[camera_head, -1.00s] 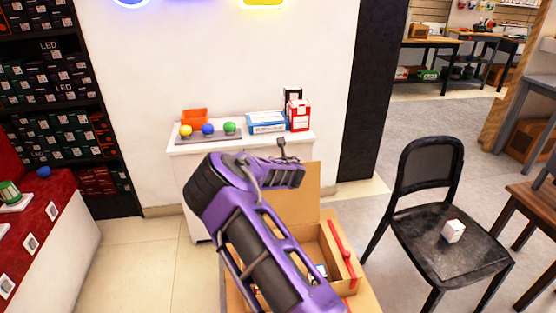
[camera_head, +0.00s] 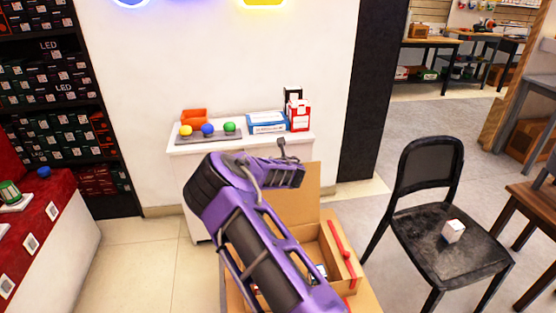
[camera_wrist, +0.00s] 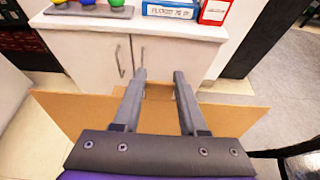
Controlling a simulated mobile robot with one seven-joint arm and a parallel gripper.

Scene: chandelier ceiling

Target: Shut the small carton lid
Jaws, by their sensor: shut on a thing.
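The small brown carton (camera_head: 350,285) stands at the lower middle of the head view, open at the top. It has a red strip along its right side, and a small item shows inside. Its cardboard lid (camera_head: 313,190) stands up at the back and also shows in the wrist view (camera_wrist: 75,112) as a wide brown panel. My gripper (camera_wrist: 159,78) is at the lid, its two fingers a little apart with brown cardboard between them. It is shut on the lid. My purple arm hides much of the carton and lid in the head view.
A white cabinet (camera_head: 180,185) behind the carton bears colored balls (camera_head: 208,130), an orange bin (camera_head: 194,117), and blue and red boxes (camera_head: 299,115). Floor at the left is clear.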

